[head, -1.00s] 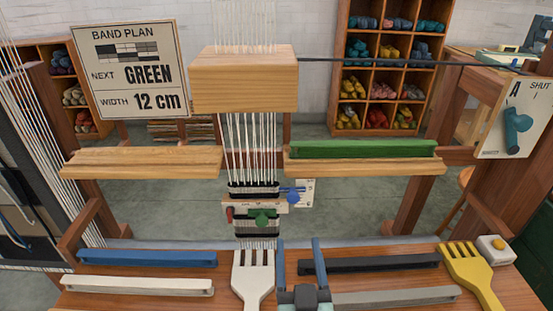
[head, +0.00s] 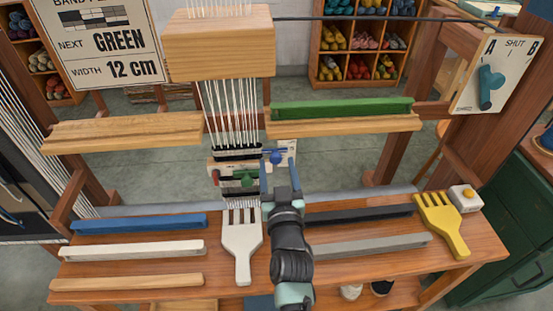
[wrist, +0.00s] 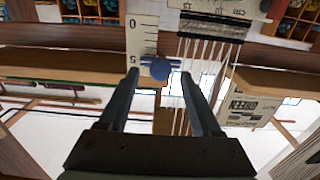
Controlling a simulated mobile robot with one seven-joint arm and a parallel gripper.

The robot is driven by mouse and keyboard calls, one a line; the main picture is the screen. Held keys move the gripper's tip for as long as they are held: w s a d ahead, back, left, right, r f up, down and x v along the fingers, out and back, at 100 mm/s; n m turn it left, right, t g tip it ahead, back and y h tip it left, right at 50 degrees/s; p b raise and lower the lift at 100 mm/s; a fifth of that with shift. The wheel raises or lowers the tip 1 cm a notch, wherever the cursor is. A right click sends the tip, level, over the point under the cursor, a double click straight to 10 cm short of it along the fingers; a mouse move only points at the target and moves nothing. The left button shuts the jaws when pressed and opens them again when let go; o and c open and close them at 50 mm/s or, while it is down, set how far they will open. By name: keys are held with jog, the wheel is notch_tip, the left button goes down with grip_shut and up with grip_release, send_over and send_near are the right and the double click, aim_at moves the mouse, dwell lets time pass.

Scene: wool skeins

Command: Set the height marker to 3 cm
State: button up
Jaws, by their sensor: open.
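The height marker, a blue slider with a round knob (head: 277,156), sits on a small white upright scale (head: 290,148) just right of the woven band. In the wrist view the knob (wrist: 159,70) and its blue bar lie close to the 5 on the scale (wrist: 143,30), with 0 at the picture's upper end. The exact reading is too small to tell. My gripper (head: 279,172) is open in front of the scale. In the wrist view its fingertips (wrist: 160,80) stand on either side of the knob, apparently without gripping it.
White warp threads (head: 232,110) and the dark band (head: 238,153) are just left of my gripper. A white fork (head: 241,250), a blue bar (head: 140,223) and a black bar (head: 358,215) lie on the bench (head: 470,248).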

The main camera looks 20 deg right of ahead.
jog(key=shift+x, duration=0.95)
grip_shut()
dwell(0.8)
